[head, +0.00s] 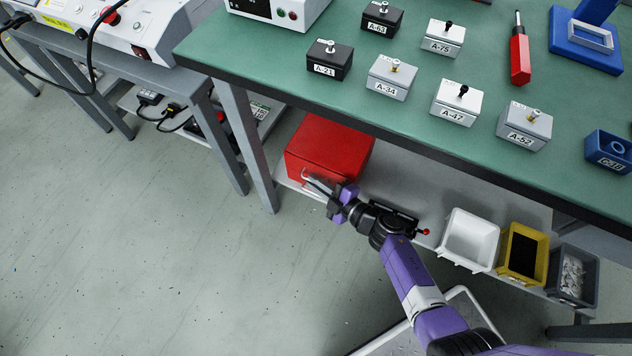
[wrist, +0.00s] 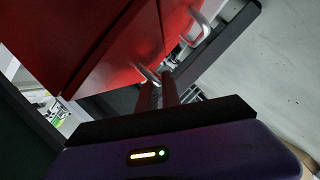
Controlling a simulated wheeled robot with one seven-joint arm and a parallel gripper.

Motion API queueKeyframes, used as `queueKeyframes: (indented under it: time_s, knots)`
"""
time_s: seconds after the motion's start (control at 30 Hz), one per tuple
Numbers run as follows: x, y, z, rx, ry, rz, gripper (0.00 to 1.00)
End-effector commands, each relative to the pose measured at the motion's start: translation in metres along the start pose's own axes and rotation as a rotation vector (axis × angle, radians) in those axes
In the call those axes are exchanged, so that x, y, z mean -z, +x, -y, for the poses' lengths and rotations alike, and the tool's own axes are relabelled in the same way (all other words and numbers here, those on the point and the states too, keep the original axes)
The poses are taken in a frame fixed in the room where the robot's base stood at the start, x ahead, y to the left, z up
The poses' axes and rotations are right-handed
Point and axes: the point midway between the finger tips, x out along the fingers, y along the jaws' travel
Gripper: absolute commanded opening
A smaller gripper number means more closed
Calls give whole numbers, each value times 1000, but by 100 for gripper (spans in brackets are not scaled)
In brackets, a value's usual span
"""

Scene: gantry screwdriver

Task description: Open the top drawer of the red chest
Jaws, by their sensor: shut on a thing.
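The red chest (head: 330,140) sits on the shelf under the green-topped bench, and its front shows close up in the wrist view (wrist: 125,50). Two pale metal bar handles show there. My gripper (head: 322,184) is at the chest's front. In the wrist view its two fingers (wrist: 163,82) are shut on the nearer handle (wrist: 148,72), which looks like the top drawer's. The other handle (wrist: 197,27), nearer the shelf edge, is free. The fingers partly hide the gripped handle. I cannot tell from these views whether the drawer stands out from the chest.
The bench top (head: 290,60) overhangs the chest, and a bench leg (head: 262,160) stands just left of it. A white bin (head: 470,240), a yellow bin (head: 523,252) and a grey bin (head: 572,275) are to the right. The floor (head: 150,250) at the left is clear.

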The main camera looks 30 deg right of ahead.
Motion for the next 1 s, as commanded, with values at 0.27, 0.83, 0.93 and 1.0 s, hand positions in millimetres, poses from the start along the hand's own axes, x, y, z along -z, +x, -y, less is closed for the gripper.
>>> queueKeyframes:
  time_s: [0.27,0.83,0.93,1.0]
  knots:
    - [20,-8,16,5,2,-2,0]
    - [96,-38,73,1,1,2,0]
    - [96,-38,73,1,1,2,0]
    - [96,-38,72,1,1,2,0]
